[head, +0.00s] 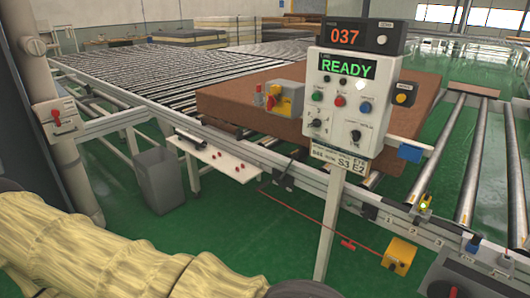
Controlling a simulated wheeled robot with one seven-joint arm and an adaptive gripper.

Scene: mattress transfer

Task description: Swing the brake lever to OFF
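A small red lever (66,122) is on a pale box (58,113) fixed to the post at the far left. Its lettering is too small to read, so I cannot confirm that it is the brake lever or which way is OFF. Another red handle (348,244) is on a red cord under the conveyor's front rail. My arm, in a yellow padded sleeve, crosses the lower left. My gripper's fingers do not show, and nothing is seen touching either red handle.
A control panel (350,100) on a post reads READY, with 037 above. Behind it a brown slab (225,101) lies on the roller conveyor (140,68). A grey bin (158,181), a white shelf (213,158) and a yellow box (399,255) are nearby. Green floor (235,228) is open between.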

